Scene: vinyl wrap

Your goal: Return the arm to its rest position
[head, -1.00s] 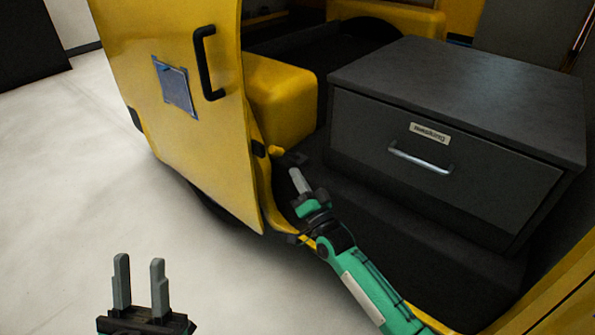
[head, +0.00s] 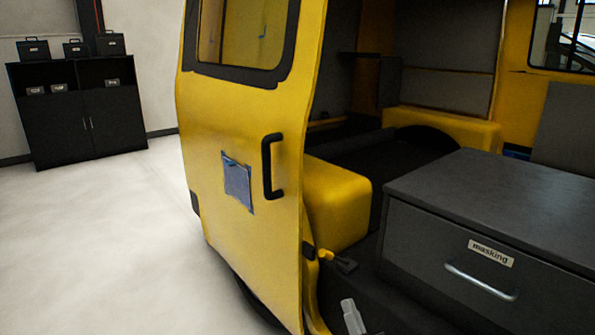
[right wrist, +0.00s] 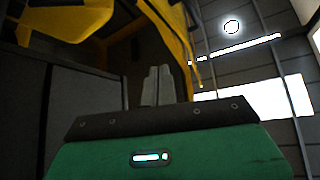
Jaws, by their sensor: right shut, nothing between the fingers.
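My right gripper (head: 352,317) shows at the bottom edge of the head view, only its grey fingertips in the picture. It is shut and empty, in front of the dark floor of the van and left of the drawer unit. In the right wrist view its two fingers (right wrist: 157,86) stand upright and together, with nothing between them. My left gripper is out of the head view.
The yellow van door (head: 225,165) stands open, with a black handle (head: 272,166) and a blue patch (head: 237,181). The dark drawer unit (head: 430,250) labelled "masking" is shut. A black cabinet (head: 70,125) stands far left. Pale floor (head: 110,250) is clear.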

